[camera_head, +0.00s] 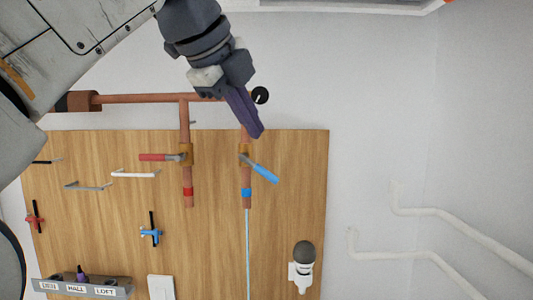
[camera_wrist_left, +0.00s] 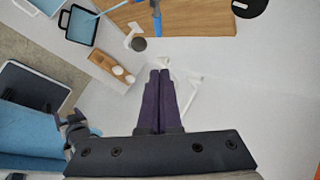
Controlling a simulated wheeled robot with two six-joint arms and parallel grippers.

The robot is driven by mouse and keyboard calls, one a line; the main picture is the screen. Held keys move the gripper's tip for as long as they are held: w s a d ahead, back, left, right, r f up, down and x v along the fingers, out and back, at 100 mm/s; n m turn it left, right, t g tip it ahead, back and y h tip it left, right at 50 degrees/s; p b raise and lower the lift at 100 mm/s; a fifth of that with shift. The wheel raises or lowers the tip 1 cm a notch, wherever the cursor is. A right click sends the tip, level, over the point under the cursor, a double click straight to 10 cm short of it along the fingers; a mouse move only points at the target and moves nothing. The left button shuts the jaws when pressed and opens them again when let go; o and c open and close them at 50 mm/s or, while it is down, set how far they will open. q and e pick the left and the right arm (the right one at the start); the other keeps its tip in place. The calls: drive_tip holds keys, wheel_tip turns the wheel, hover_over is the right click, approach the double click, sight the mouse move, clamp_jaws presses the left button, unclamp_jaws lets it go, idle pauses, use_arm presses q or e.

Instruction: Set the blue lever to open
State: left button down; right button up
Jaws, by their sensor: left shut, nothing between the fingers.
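The blue lever (camera_head: 264,172) sits on a brass valve (camera_head: 246,155) on the right copper pipe of the wooden board. Its handle slants down to the right, away from the pipe. A thin pale blue stream (camera_head: 248,250) runs down from the pipe's end. My left gripper (camera_head: 258,134) is shut and empty, with its purple fingers just above the valve in the picture; its distance from the board is unclear. In the left wrist view the shut fingers (camera_wrist_left: 160,73) show, and a blue handle, probably this lever (camera_wrist_left: 156,8), is at the top edge. My right gripper is not in view.
A red lever (camera_head: 155,157) sits crosswise on the left pipe. A horizontal copper pipe (camera_head: 140,98) and a black round gauge (camera_head: 260,95) are near my gripper. White wall pipes (camera_head: 400,254) stand at right. The wrist view shows a blue-filled tray (camera_wrist_left: 82,26).

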use_arm(q)
approach(272, 178)
drive_tip(key=x, duration=0.2)
drive_tip(key=d+x, duration=0.1)
drive_tip(key=x, duration=0.1)
drive_tip(key=shift+d+f, duration=0.1)
drive_tip(key=shift+f, duration=0.15)
drive_tip(key=shift+w+f, duration=0.35)
drive_tip(key=shift+w, duration=0.25)
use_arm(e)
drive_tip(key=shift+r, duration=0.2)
use_arm(q)
drive_tip(key=shift+p, duration=0.4)
drive_tip(key=shift+y, duration=0.3)
drive_tip(key=shift+p, duration=0.3)
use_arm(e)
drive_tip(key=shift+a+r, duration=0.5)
